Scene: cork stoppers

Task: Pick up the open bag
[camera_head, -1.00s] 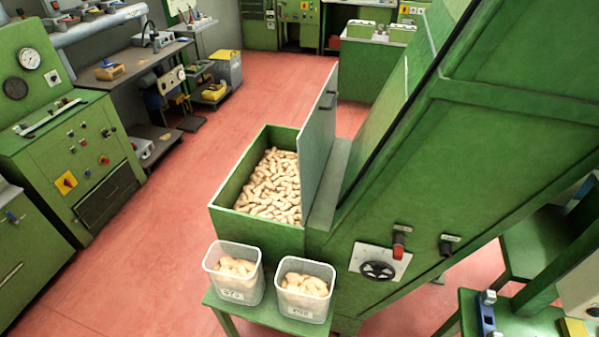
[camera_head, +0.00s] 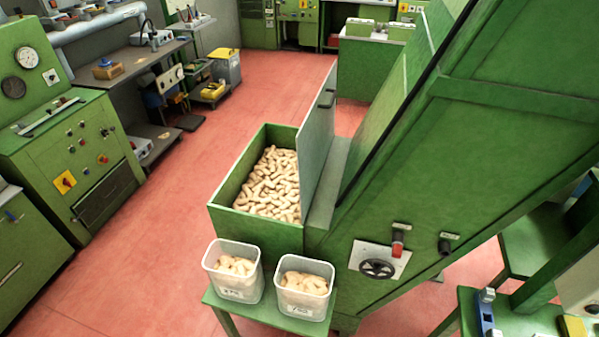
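No open bag shows in the head view. Cork stoppers (camera_head: 268,185) fill a green hopper box (camera_head: 228,190) with a raised grey lid (camera_head: 317,140). Two clear plastic tubs hold more corks: a left tub (camera_head: 236,288) and a right tub (camera_head: 303,304), side by side on a small green stand (camera_head: 263,314). Neither of my grippers is in the picture, so I cannot see how they stand.
A green control cabinet (camera_head: 80,155) and a workbench (camera_head: 130,65) stand at left. The red floor (camera_head: 150,235) between them is clear.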

